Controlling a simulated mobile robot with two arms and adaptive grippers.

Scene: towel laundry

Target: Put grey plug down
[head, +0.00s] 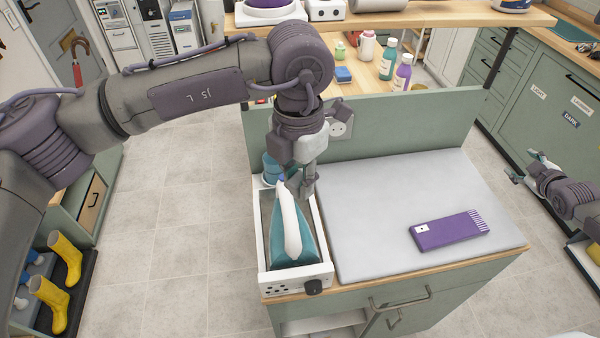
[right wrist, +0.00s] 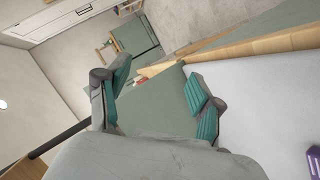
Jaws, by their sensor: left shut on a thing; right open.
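My left gripper (head: 306,188) points down over the right rim of a white tray (head: 318,225) at the left end of the worktop. It is shut on a small grey thing, probably the grey plug; the fingers hide most of it, so its shape is unclear. A teal iron (head: 306,246) with a white handle lies in the tray, just left of and below the gripper. A white wall socket (head: 341,130) shows on the green back panel, behind the gripper. My right gripper (head: 530,168) is open and empty beyond the worktop's right side; its fingers show apart in the right wrist view (right wrist: 162,88).
A grey ironing pad (head: 390,200) covers most of the worktop, largely bare. The green back panel (head: 420,125) stands upright behind. A blue cup (head: 271,168) stands behind the tray.

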